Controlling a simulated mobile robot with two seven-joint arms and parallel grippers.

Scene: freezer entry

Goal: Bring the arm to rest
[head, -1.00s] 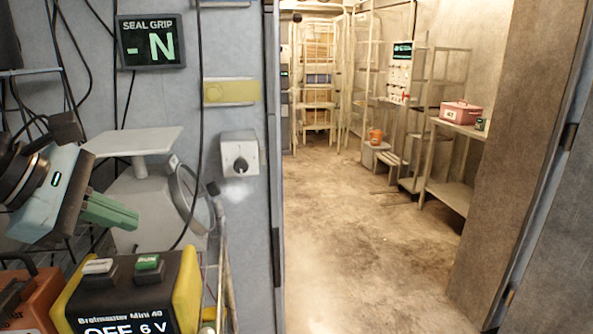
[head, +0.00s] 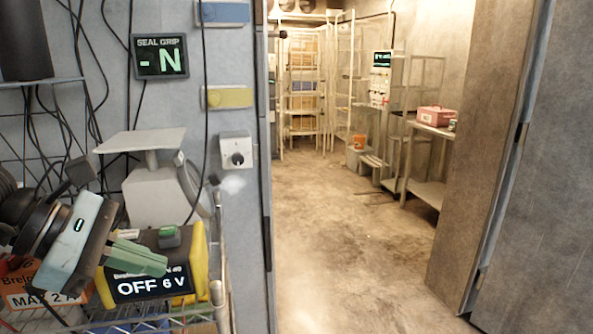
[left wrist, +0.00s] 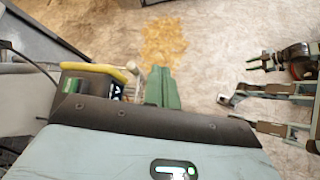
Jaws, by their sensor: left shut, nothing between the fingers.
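My left gripper (head: 137,256) has a pale teal body and green fingers. It comes in at the lower left of the head view. The fingers are closed together and empty, in front of the yellow and black power unit (head: 198,262) that reads OFF 6 V. They cover part of its face; I cannot tell if they touch it. In the left wrist view the green fingers (left wrist: 162,90) lie side by side over the floor, with the unit (left wrist: 88,85) to their left.
A scale (head: 160,190) and an orange unit (head: 45,288) stand on the wire rack beside the power unit. A wall dial (head: 236,152) is by the doorway. Past it the concrete floor (head: 330,225) is clear. A pink box (head: 434,116) sits on a shelf.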

